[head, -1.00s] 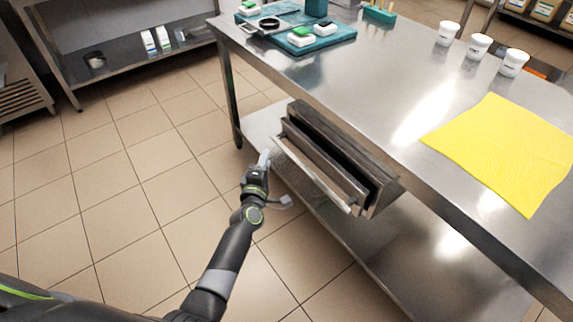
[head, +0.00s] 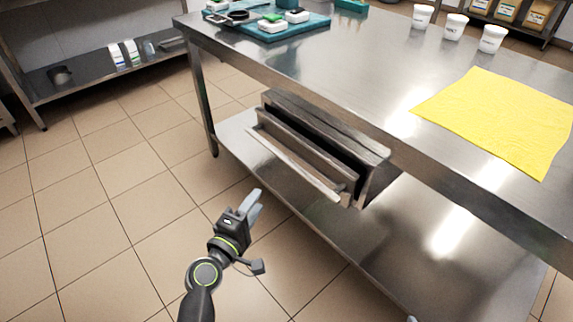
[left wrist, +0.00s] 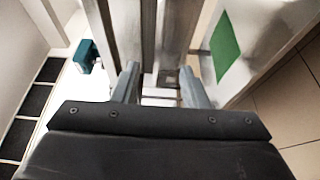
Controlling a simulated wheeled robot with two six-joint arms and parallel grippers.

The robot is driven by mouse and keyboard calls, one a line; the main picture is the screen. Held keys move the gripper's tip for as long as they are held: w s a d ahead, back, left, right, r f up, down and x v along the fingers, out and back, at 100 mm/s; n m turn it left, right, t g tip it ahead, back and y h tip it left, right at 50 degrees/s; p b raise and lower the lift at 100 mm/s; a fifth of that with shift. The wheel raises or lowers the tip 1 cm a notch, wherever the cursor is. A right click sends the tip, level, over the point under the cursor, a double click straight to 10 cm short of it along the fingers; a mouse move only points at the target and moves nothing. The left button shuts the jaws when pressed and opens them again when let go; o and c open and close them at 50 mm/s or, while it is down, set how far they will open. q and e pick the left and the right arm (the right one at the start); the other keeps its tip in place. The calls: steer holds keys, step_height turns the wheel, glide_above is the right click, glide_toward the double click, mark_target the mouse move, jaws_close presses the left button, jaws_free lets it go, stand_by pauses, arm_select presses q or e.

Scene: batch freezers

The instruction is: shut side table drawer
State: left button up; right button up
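The side table drawer (head: 298,163) is a metal drawer hung under the steel table top. It stands partly open, with a dark gap between its front and the housing (head: 330,125). A long handle strip runs along its front. My left gripper (head: 255,205) is open and empty, in front of and below the left part of the drawer front, apart from it in the head view. In the left wrist view, its two fingers (left wrist: 158,88) are spread, with long metal edges beyond them. A small grey tip at the head view's bottom edge may be my right gripper.
The steel table (head: 350,65) carries a yellow cloth (head: 500,120), white cups (head: 455,27) and a teal tray (head: 305,25). Its lower shelf (head: 430,235) extends beneath the drawer. Tiled floor (head: 110,215) is open to the left.

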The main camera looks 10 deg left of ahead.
arm_select(q)
glide_toward(285, 162)
steer(key=w, duration=0.3)
steer(key=x, duration=0.3)
steer(key=d+x, duration=0.1)
steer(key=x, duration=0.2)
steer(key=shift+w+d+r, duration=0.1)
steer(key=shift+w+r, duration=0.05)
steer(key=shift+w+d+b, duration=0.15)
steer(key=shift+w+b, duration=0.15)
steer(key=shift+w, duration=0.25)
arm_select(e)
steer(key=w+r+t, duration=0.1)
steer(key=r, duration=0.1)
steer(key=w+d+r+t, duration=0.1)
steer(key=w+t, duration=0.1)
steer(key=shift+w+r+h, duration=0.3)
steer(key=shift+r+h, duration=0.1)
arm_select(q)
jaws_close()
